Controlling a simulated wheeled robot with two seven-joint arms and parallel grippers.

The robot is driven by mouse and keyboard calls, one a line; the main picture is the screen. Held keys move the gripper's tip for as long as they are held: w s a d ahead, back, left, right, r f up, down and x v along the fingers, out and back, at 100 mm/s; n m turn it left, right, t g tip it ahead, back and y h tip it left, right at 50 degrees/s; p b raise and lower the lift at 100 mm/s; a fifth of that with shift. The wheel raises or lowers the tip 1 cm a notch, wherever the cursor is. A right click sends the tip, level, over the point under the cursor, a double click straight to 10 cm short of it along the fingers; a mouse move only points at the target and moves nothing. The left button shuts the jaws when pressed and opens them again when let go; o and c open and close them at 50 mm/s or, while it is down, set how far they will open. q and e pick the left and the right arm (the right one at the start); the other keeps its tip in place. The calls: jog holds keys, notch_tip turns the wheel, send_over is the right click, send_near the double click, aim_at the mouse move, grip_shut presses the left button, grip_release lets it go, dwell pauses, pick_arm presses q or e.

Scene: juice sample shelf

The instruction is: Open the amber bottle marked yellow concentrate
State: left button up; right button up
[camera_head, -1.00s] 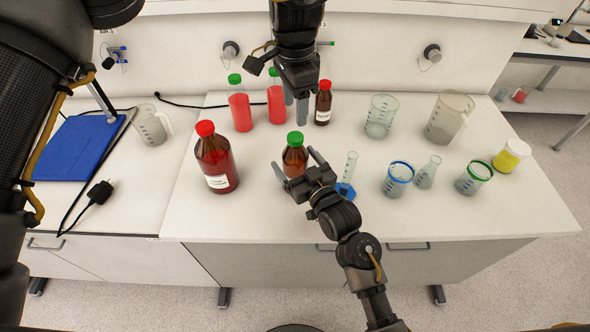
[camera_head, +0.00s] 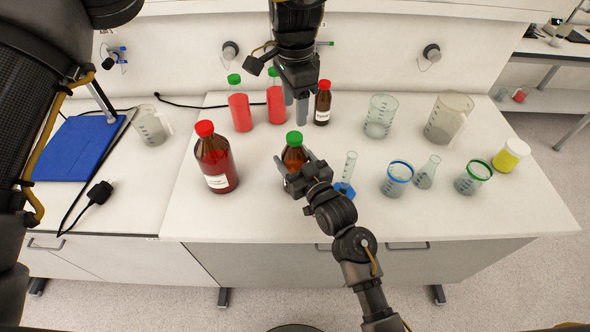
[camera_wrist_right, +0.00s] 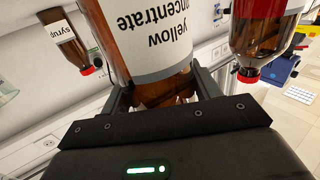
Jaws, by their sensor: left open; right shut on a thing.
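The amber bottle with a green cap (camera_head: 294,138) stands upright on the bench. Its label reads "yellow concentrate" in the right wrist view (camera_wrist_right: 158,32), where it appears upside down. My right gripper (camera_head: 296,169) is shut on the bottle's body, with a finger on either side; in the wrist view its fingers (camera_wrist_right: 165,92) flank the glass. The green cap is on the bottle. My left gripper (camera_head: 295,108) hangs pointing down above and behind the bottle, open and empty, apart from the cap.
A large red-capped amber bottle (camera_head: 216,163) stands to the left. Behind are two red bottles with green caps (camera_head: 239,110) (camera_head: 276,104) and a small red-capped syrup bottle (camera_head: 322,108). A cylinder (camera_head: 348,168) is close on the right, with beakers (camera_head: 398,176) beyond. The front bench edge is clear.

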aim_at(294, 136)
grip_shut()
pick_arm(q)
jog(key=m, duration=0.5)
jog(key=shift+m, duration=0.3)
jog(key=m, duration=0.7)
pick_arm(e)
jog(key=shift+f, duration=0.1)
pick_arm(q)
jog(key=m, duration=2.5)
jog(key=shift+m, duration=0.3)
jog(key=m, duration=0.6)
jog(key=shift+m, duration=0.3)
jog(key=m, duration=0.4)
jog(key=shift+m, duration=0.3)
jog(key=shift+f, duration=4.05)
pick_arm(e)
jog(key=shift+f, duration=0.1)
